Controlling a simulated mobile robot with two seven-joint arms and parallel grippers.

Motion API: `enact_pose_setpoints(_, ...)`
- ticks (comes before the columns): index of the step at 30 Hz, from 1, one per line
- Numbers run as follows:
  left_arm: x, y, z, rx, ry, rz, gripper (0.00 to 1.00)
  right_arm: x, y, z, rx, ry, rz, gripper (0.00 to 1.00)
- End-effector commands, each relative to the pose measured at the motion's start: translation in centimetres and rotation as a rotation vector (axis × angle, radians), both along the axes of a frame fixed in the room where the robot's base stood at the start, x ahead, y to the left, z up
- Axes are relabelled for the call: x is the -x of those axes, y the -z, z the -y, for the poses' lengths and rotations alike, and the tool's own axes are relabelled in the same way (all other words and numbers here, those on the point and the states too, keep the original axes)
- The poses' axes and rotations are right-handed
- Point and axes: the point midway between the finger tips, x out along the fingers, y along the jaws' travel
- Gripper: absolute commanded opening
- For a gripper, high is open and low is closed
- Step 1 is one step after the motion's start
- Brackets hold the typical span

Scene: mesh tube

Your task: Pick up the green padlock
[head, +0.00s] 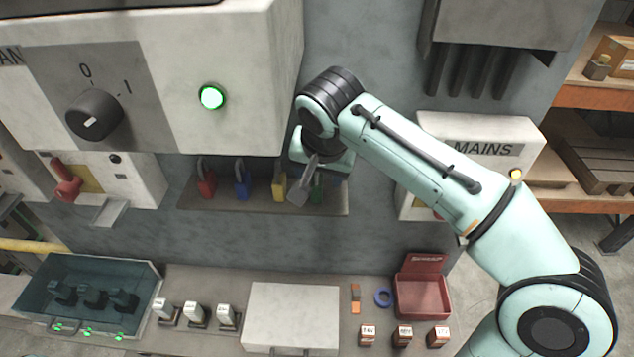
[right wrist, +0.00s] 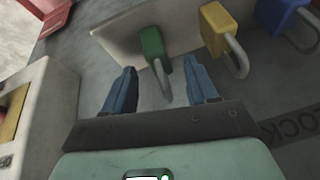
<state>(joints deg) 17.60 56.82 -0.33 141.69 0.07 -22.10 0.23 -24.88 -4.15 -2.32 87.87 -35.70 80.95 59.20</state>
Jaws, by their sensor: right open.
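The green padlock (right wrist: 152,44) rests against a pale ledge in the right wrist view, its grey shackle pointing back toward my gripper. In the head view the padlock (head: 317,190) is mostly hidden behind my right gripper. My right gripper (right wrist: 164,82) is open, with its two blue-grey fingers apart. The shackle reaches into the gap between the fingers, and the green body is just beyond the fingertips. In the head view the right gripper (head: 308,188) is at the right part of the padlock row. My left gripper is not in view.
A yellow padlock (head: 279,185) is close beside the green one, then a blue padlock (head: 242,184) and a red padlock (head: 206,183) on the same ledge (head: 336,203). The cabinet with a rotary switch (head: 94,115) overhangs them. A MAINS box (head: 480,135) stands to the right.

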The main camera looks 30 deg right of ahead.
Motion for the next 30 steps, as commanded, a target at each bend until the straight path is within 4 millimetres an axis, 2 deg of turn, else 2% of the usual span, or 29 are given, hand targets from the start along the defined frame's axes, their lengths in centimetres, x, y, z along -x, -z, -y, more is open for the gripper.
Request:
enact_pose_setpoints(4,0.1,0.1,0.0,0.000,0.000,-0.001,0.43,-0.6,1.6,0.2,0.000,0.000,-0.001,0.58)
enact_pose_setpoints(12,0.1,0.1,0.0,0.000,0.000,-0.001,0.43,-0.8,1.8,0.3,-0.001,0.000,0.001,0.58)
enact_pose_setpoints(17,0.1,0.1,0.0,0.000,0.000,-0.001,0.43,-0.8,1.8,0.3,-0.001,0.000,0.001,0.06)
enact_pose_setpoints(18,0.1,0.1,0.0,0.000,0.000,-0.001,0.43,-0.8,1.8,0.3,-0.001,0.000,0.001,0.00)
enact_pose_setpoints(30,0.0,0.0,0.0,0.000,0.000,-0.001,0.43,-0.8,1.4,0.2,0.000,0.000,0.001,0.00)
